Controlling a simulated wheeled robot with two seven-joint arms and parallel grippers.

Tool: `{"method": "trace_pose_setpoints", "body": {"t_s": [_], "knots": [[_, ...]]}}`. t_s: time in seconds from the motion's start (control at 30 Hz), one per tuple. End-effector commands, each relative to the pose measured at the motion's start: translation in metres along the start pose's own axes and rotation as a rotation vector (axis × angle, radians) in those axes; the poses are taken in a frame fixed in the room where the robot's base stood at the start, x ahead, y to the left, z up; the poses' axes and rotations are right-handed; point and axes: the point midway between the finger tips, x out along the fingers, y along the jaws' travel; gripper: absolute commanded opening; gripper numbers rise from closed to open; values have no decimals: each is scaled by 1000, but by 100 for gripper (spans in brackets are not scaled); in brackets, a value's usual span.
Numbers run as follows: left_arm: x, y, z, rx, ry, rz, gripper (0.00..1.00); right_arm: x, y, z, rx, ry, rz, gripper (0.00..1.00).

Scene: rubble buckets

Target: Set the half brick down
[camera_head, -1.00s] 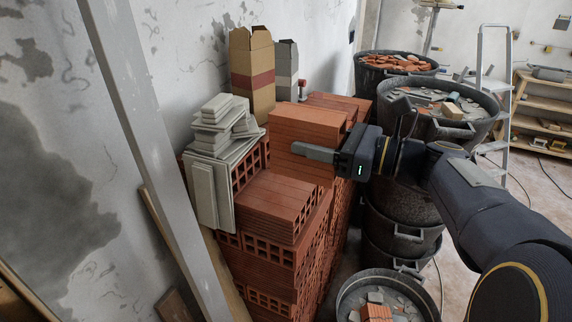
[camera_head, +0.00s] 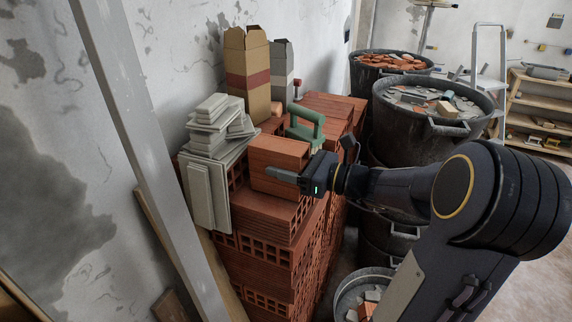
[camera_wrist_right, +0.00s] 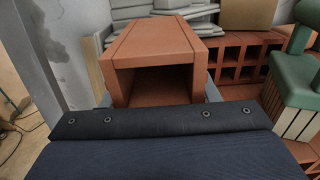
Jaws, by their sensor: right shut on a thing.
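My right gripper (camera_head: 286,175) is shut on the half brick (camera_head: 279,152), a short orange-red hollow block. One finger shows along the near side of the block. The half brick sits at the top of the brick stack (camera_head: 275,245), just right of the pale tiles; I cannot tell whether its underside touches the bricks below. In the right wrist view the half brick (camera_wrist_right: 158,42) shows its open hollow end towards the camera, between the fingers of my right gripper (camera_wrist_right: 160,92). My left gripper is not in view.
Pale grey tiles (camera_head: 205,190) stand close left of the half brick. Cardboard boxes (camera_head: 248,75) stand at the back. Dark rubble buckets (camera_head: 430,145) stand right, under and behind my arm. A grey post (camera_head: 150,165) leans at left.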

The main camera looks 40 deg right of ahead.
Motion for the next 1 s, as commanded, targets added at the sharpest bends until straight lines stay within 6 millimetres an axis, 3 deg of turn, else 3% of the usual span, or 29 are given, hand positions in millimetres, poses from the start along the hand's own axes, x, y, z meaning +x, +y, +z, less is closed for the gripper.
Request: {"method": "trace_pose_setpoints", "body": {"t_s": [0.37,0.4,0.57,0.93,1.0], "knots": [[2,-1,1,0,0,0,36,0,0,-3,-1,-4,1,12],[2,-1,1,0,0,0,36,0,0,-5,0,-1,1,56],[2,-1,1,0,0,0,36,0,0,-4,0,-1,0,76],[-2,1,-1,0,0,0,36,-1,0,3,-2,0,-1,76],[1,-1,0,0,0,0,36,-10,-1,0,-2,0,-3,76]]}}
